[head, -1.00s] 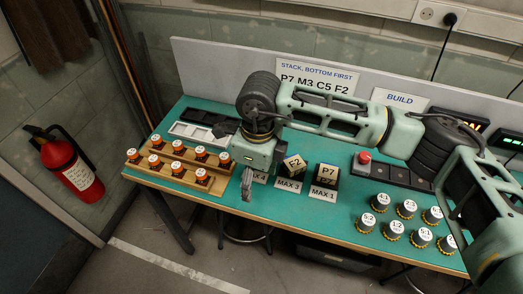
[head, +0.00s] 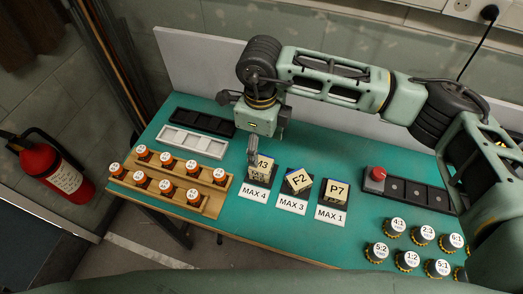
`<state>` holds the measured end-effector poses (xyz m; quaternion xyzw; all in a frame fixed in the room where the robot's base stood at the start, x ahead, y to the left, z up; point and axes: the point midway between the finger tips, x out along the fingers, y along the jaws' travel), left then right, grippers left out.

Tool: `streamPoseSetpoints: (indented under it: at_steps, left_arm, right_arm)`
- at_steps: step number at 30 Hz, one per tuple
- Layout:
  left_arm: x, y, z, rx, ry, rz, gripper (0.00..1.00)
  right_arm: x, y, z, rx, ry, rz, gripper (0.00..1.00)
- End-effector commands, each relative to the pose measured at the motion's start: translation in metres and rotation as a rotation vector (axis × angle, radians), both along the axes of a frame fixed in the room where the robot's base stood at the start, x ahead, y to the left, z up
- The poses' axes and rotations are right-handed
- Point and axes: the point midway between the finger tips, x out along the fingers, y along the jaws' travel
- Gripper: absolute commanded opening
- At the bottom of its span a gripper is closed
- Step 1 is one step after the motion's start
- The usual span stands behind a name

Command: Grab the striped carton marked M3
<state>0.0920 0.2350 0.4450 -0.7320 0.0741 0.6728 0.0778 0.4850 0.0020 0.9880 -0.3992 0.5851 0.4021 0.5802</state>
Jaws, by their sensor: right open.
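The carton marked M3 (head: 263,170) is pale with dark print and stands on a dark pad behind the MAX 4 label (head: 254,194). My right gripper (head: 253,152) points down at its upper left side, with its fingers overlapping the carton's edge in the picture. It is open, and I cannot tell whether a finger touches the carton. The carton marked F2 (head: 299,179) stands turned on the MAX 3 pad, and the carton marked P7 (head: 336,190) stands on the MAX 1 pad. My left gripper is out of view.
A red button (head: 378,174) and several labelled knobs (head: 412,258) are at the right. The front middle of the green bench is clear.

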Motion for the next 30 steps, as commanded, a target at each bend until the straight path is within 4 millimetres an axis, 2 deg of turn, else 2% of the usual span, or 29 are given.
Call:
streamPoseSetpoints:
  at_steps: [8, 13, 18, 26, 30]
  left_arm:
    - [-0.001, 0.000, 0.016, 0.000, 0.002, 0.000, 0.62]
    - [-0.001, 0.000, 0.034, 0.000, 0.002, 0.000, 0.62]
    - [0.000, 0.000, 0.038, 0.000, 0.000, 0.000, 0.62]
    - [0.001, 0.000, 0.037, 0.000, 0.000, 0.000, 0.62]
    - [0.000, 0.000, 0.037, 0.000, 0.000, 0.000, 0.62]
  right_arm:
    - [0.000, -0.001, -0.027, -0.001, 0.005, 0.000, 0.66]
    - [0.002, -0.002, -0.050, -0.002, 0.006, 0.000, 0.66]
    - [0.003, -0.001, -0.071, 0.001, 0.003, 0.001, 0.66]
    - [0.003, -0.001, -0.074, 0.000, 0.001, 0.002, 0.66]
    - [0.003, -0.001, -0.074, 0.000, 0.001, 0.002, 0.53]
